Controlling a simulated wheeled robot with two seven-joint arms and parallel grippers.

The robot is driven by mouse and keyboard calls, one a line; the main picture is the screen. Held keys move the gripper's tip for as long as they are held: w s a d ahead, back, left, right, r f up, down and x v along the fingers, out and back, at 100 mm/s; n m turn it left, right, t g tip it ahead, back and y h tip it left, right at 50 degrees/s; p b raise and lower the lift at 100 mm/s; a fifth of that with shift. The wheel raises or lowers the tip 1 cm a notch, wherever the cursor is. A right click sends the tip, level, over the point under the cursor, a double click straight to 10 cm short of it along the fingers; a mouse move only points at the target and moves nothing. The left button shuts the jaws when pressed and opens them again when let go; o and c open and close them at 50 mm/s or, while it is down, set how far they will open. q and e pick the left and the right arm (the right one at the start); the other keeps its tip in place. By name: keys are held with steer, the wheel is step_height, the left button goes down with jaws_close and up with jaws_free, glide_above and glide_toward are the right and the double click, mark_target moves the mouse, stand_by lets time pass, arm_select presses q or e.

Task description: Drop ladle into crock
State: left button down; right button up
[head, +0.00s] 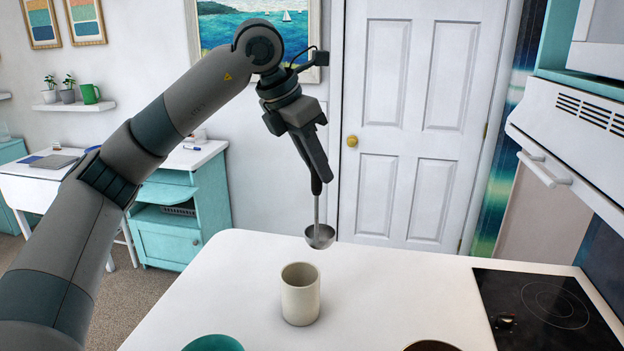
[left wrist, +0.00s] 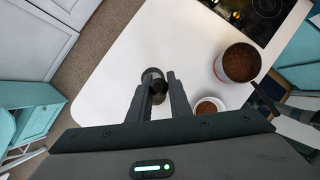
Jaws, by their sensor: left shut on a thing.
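The ladle (head: 320,237) hangs bowl-down from my left gripper (head: 317,187), which is shut on its handle. Its metal bowl is above the counter, higher in the head view than the crock and slightly right of its mouth. The cream crock (head: 300,294) stands upright on the white counter, apart from the ladle. In the left wrist view, my left gripper (left wrist: 161,88) has the dark handle end between its fingers. My right gripper is not in view.
The white counter (head: 240,270) is clear around the crock. A teal rim (head: 213,343) and a brown round thing (head: 430,346) show at the near edge. A black cooktop (head: 545,305) lies right. The wrist view shows a pot with brown contents (left wrist: 238,63) and a small bowl (left wrist: 208,106).

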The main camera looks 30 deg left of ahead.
arm_select(q)
steer(key=shift+a+f, duration=0.35)
steer(key=shift+a, duration=0.25)
steer(key=shift+w, duration=0.1)
